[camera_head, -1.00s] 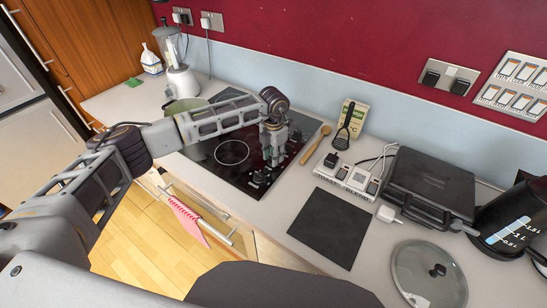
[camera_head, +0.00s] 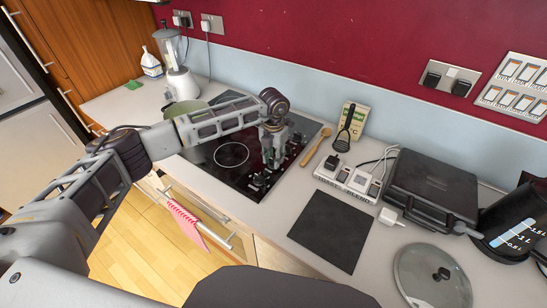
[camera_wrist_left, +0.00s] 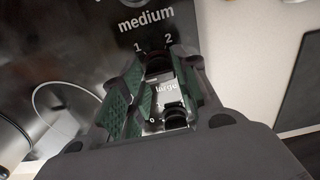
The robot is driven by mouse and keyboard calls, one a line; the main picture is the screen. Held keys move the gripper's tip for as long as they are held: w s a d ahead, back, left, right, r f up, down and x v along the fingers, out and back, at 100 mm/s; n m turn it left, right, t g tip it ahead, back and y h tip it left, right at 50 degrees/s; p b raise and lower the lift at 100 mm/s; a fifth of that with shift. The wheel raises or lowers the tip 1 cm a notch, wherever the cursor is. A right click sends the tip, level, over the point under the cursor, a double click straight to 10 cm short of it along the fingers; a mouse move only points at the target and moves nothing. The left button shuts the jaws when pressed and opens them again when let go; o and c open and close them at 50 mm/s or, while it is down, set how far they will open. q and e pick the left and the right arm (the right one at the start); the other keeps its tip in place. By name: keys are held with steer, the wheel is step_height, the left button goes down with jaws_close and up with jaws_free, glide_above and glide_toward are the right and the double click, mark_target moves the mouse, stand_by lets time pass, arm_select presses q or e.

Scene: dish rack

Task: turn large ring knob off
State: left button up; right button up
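The black hob (camera_head: 225,178) lies in the counter, with a row of dark knobs (camera_head: 259,180) along its right side. My left gripper (camera_head: 272,162) points down over this row. In the left wrist view the word "large" and a dark knob (camera_wrist_left: 174,110) show in the gap between the green-padded fingers of my left gripper (camera_wrist_left: 164,75). The fingers stand apart, with panel visible between them; I see no clear grip on the knob. The palm hides part of the knob. The label "medium" (camera_wrist_left: 146,20) is on the panel beyond. My right gripper is out of view.
A pot (camera_head: 186,107) stands on the hob's far left. A wooden spoon (camera_head: 315,146) lies just right of the hob. A power strip (camera_head: 348,178), black appliance (camera_head: 432,187), dark mat (camera_head: 329,229) and glass lid (camera_head: 432,277) occupy the counter to the right.

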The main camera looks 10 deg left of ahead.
mark_target(273, 159)
arm_select(q)
steer(key=o, duration=0.4)
steer(key=shift+r, duration=0.15)
step_height(273, 159, up, 12)
stand_by(0.8)
steer(key=shift+f, duration=0.2)
